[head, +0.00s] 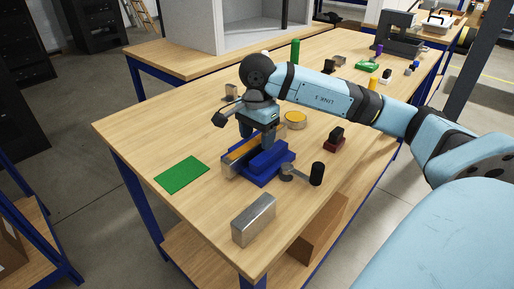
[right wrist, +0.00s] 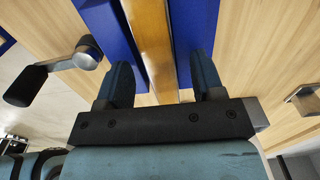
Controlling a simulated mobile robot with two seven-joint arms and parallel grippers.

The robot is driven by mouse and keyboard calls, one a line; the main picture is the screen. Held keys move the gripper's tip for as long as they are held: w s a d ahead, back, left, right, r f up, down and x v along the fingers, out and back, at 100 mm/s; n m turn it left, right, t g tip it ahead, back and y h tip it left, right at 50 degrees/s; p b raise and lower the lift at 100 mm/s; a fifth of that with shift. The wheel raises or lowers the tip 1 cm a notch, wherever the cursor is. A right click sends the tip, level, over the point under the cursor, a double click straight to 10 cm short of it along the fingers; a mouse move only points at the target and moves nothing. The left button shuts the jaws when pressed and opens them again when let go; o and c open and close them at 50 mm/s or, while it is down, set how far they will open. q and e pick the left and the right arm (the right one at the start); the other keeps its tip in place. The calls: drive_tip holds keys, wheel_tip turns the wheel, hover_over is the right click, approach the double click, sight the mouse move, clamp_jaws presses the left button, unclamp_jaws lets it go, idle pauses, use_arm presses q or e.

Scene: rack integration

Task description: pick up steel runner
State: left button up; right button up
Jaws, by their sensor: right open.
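A silver steel block (head: 253,220), the piece that looks most like the steel runner, lies alone near the table's front corner. My right gripper (head: 257,136) is away from it, pointing down over a blue vise (head: 272,165). In the right wrist view, its two fingers (right wrist: 163,82) are apart, one on each side of a yellow-brown bar (right wrist: 150,40) between the blue vise parts (right wrist: 194,30). Whether the fingers touch the bar I cannot tell. My left gripper is not in view.
The vise's crank has a black handle (head: 316,173) on its right. A green mat (head: 182,174) lies to the left. A brass-coloured round piece (head: 295,119) and a dark red block (head: 334,144) stand behind. The wooden table (head: 140,130) is bare at the far left.

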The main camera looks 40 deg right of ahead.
sight(257, 140)
clamp_jaws()
drive_tip(key=shift+r, duration=0.15)
use_arm(q)
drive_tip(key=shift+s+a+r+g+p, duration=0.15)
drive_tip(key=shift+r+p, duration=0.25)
drive_tip(key=shift+p, duration=0.85)
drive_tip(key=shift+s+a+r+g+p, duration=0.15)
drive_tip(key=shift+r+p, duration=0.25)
drive_tip(key=shift+p, duration=0.85)
use_arm(e)
wheel_tip(257, 140, up, 20)
